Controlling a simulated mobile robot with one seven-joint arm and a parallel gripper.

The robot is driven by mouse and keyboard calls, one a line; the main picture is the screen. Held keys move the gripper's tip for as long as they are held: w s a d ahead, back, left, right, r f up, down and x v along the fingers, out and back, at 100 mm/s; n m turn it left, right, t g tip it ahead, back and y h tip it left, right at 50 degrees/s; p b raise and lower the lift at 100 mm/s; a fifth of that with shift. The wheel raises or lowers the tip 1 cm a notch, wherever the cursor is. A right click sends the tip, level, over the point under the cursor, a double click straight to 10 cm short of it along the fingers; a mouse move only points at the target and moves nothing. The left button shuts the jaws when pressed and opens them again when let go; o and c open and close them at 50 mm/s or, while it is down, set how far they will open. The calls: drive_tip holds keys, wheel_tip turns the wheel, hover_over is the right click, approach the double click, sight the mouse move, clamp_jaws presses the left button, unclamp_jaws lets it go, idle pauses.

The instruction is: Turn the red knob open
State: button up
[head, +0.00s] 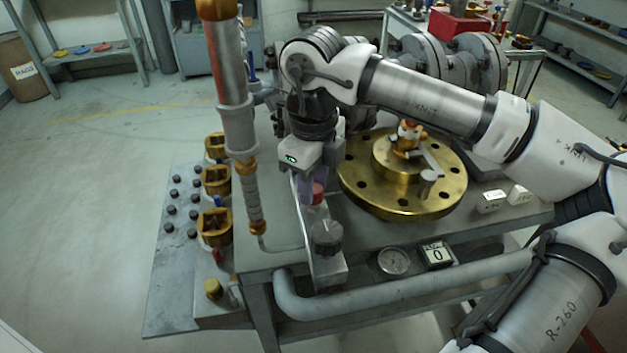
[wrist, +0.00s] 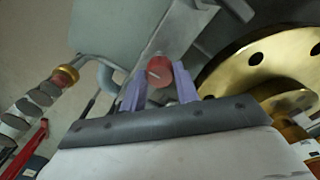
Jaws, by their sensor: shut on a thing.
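The red knob (head: 316,193) sits on a grey upright plate at the left of the table in the head view, partly hidden by my gripper. In the wrist view the red knob (wrist: 159,72) shows a pale line on its face and lies between two purple fingers. My gripper (head: 311,190) points down at it from above, its fingers shut on the knob. It also shows in the wrist view (wrist: 159,84), with one finger on each side of the knob.
A black knob (head: 326,236) stands just in front. The brass flange (head: 401,175) is close on the right. A vertical pipe (head: 235,110) rises on the left.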

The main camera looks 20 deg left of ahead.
drive_tip(key=o, duration=1)
drive_tip(key=shift+c, duration=0.2)
wheel_tip(320, 180, up, 14)
drive_tip(key=shift+p, duration=0.4)
drive_tip(key=shift+f, duration=0.1)
